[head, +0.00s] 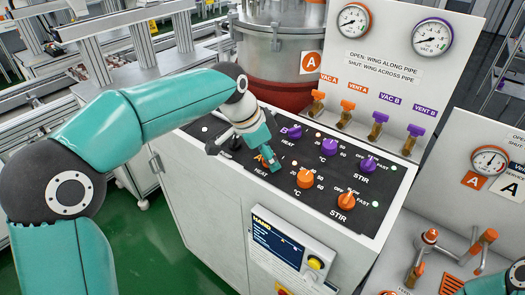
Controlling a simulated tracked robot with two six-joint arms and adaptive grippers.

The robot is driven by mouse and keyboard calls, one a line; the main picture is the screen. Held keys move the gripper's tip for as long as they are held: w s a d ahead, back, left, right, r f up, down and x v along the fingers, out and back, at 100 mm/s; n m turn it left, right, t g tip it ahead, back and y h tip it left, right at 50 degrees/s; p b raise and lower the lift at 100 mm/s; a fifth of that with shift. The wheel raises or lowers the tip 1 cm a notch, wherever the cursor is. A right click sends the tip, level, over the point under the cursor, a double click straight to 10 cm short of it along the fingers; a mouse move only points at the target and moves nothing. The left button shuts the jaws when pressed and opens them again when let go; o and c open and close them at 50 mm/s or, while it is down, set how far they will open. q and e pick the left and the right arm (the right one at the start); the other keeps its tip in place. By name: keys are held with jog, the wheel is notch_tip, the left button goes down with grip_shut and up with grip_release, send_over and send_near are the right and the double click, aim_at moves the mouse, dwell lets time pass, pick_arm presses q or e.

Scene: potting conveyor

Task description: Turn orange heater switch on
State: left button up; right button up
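The control panel (225,165) is a dark sloping top on a white cabinet. The orange heater switch, by the orange "A" and "HEAT" marking (261,172), is largely hidden by my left gripper (269,163), so I cannot tell its position. My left gripper points down at this spot, at or just above the panel; contact is unclear. Its fingers overlap in this view, so their opening cannot be judged. The purple "B" heat marking (290,132) lies just behind it. My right gripper is not in view.
Orange knobs (305,178) (346,201) and purple knobs (329,147) (369,164) stand to the right of my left gripper. Behind are orange and purple valves (347,106), gauges (353,20) and a steel vessel (278,50). A display (280,240) is on the cabinet front.

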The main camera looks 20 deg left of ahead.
pick_arm(q)
jog(key=v, duration=1.2)
jog(key=shift+f, duration=0.1)
